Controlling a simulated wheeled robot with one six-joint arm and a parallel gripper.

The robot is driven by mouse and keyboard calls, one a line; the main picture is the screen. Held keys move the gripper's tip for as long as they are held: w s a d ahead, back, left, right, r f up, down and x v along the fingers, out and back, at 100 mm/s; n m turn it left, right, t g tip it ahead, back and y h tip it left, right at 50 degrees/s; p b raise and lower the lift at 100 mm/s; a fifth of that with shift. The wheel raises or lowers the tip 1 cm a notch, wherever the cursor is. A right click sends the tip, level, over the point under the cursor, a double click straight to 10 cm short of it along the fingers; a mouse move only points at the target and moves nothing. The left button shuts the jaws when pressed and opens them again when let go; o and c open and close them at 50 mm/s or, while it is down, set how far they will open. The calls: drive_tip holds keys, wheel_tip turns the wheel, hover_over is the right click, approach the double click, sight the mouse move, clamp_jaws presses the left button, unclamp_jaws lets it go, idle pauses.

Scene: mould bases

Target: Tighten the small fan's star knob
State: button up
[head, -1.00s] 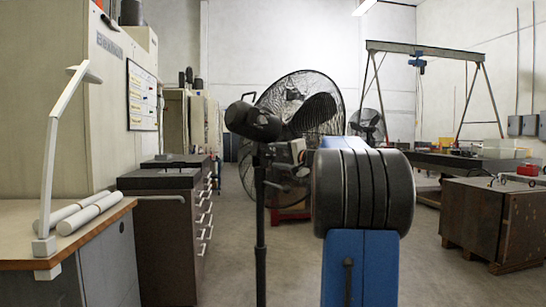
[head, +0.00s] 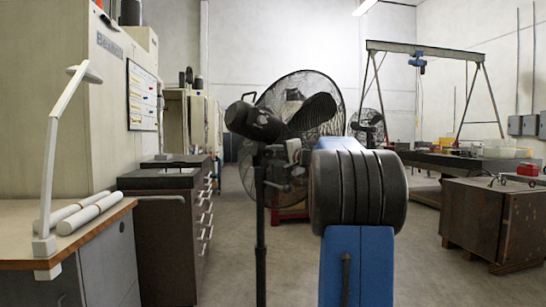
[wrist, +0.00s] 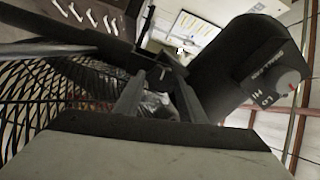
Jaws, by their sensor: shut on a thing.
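A black pedestal fan stands in front of me, with a round wire cage (head: 322,104), a dark motor housing (head: 252,122) and an upright pole (head: 260,240). My gripper (head: 287,152) is at the joint just below the motor, partly hidden by my own arm in the head view. In the wrist view, my gripper's two fingers (wrist: 155,103) are shut on a small part at that joint, apparently the star knob. The knob is mostly hidden between the fingers and its shape cannot be made out. The motor housing (wrist: 235,65) with its LO/HI dial is beside the fingers.
A second fan (head: 370,124) stands farther back. A workbench (head: 70,225) with white rolls and a dark drawer cabinet (head: 165,225) are at left. A wooden crate (head: 495,220) is at right, below a gantry (head: 440,50). The floor between is mostly clear.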

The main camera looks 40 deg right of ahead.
drive_tip(key=shift+m, duration=0.3)
drive_tip(key=m, duration=0.4)
drive_tip(key=shift+m, duration=0.3)
drive_tip(key=shift+f+m, duration=0.1)
drive_tip(key=shift+m, duration=2.5)
drive_tip(key=o, duration=1)
drive_tip(key=shift+o, duration=0.2)
drive_tip(key=s, duration=1.7)
drive_tip(key=shift+s, duration=0.25)
